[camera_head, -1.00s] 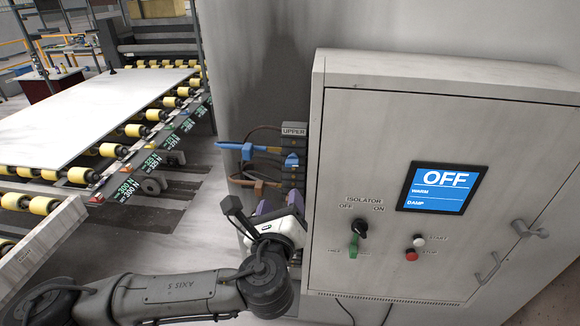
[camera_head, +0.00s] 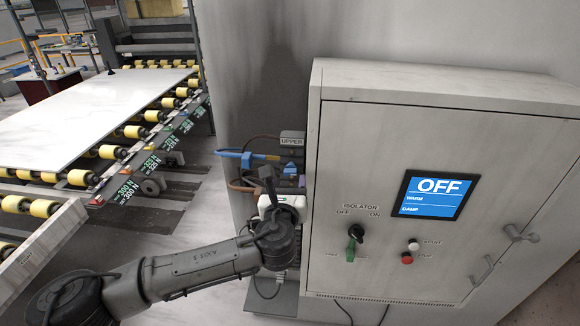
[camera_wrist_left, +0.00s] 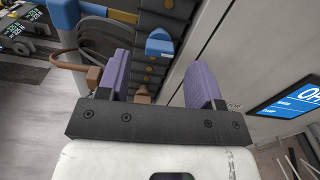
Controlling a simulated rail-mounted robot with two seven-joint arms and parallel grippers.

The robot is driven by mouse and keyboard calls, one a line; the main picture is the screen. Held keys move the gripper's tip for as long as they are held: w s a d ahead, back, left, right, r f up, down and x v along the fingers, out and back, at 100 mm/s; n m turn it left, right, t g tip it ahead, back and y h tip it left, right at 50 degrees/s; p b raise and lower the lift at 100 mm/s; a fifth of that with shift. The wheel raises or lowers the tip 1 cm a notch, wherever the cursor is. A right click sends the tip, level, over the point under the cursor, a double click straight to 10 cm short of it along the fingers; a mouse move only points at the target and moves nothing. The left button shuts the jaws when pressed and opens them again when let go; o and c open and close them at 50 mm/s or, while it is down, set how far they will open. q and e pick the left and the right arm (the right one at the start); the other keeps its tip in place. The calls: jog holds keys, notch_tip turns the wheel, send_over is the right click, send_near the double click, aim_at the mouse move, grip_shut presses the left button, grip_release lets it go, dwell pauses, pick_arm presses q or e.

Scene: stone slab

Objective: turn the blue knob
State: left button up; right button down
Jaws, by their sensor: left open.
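A blue part (camera_head: 291,168), knob-like, sits on the dark stack of fittings beside the cabinet, under the UPPER label. It also shows in the left wrist view (camera_wrist_left: 160,46), beyond and between the fingers. A second blue piece (camera_head: 246,158) sticks out to the left, on a blue bar. It also shows in the left wrist view (camera_wrist_left: 64,12) at the top left. I cannot tell which is the named knob. My left gripper (camera_wrist_left: 157,78) is open, with purple finger pads and nothing between them. It is short of the fittings, not visibly touching them. My right gripper is out of view.
Brown parts (camera_wrist_left: 93,75) lie below the blue ones. A roller line with a white slab (camera_head: 95,115) is left.

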aim_at(289, 174)
pick_arm(q)
jog(key=shift+w+d+p, duration=0.15)
jog(key=shift+w+p, duration=0.15)
jog(key=shift+w, duration=0.85)
jog(key=shift+w+d+p, duration=0.15)
jog(key=shift+w+p, duration=0.15)
jog(key=shift+w, duration=0.85)
jog(key=shift+c, duration=0.2)
jog(key=c, duration=0.9)
